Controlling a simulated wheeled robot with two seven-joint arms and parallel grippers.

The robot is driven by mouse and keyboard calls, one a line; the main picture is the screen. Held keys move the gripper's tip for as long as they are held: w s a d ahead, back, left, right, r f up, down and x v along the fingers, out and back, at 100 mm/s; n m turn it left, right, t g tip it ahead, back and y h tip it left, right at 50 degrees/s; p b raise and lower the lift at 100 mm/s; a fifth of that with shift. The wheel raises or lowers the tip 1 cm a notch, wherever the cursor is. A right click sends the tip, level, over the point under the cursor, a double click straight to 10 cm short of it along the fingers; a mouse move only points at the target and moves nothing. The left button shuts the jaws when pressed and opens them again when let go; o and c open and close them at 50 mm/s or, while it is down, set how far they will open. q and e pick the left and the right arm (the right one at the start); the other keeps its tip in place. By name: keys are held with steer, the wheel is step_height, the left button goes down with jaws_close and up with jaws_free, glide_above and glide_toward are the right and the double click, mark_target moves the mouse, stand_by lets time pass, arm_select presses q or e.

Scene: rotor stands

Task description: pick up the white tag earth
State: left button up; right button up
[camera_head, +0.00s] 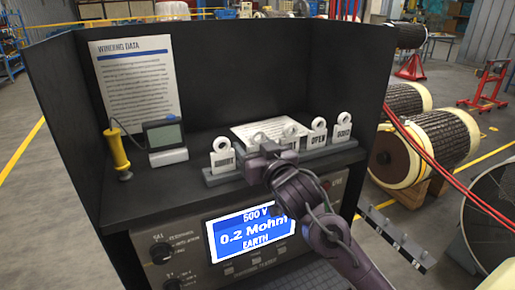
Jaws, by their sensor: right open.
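A row of white tags with ring tops stands in a dark rack (222,177) on the shelf. The left-end tag (222,160) seems to read short, and the two at the right read open (317,134) and good (342,130). Two tags between them, one at the left (250,144) and one at the right (290,134), are partly hidden by my right gripper (264,152). I cannot read earth on either. My right gripper is open, in front of these middle tags; contact cannot be told. My left gripper is out of view.
A tester screen (252,232) below reads 500 V, 0.2 Mohm, earth. A yellow-handled probe (118,153) and a small meter (165,138) stand on the shelf at left. A paper (268,129) lies behind the tags. Dark panels (240,65) enclose the shelf's back and sides.

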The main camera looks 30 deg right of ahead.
steer(key=shift+s, duration=0.1)
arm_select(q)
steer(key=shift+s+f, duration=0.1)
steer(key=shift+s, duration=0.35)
arm_select(e)
steer(key=c, duration=0.5)
steer(key=shift+c, duration=0.2)
steer(key=shift+r, duration=0.15)
arm_select(q)
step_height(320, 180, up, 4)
steer(key=p, duration=0.4)
arm_select(e)
step_height(320, 180, up, 20)
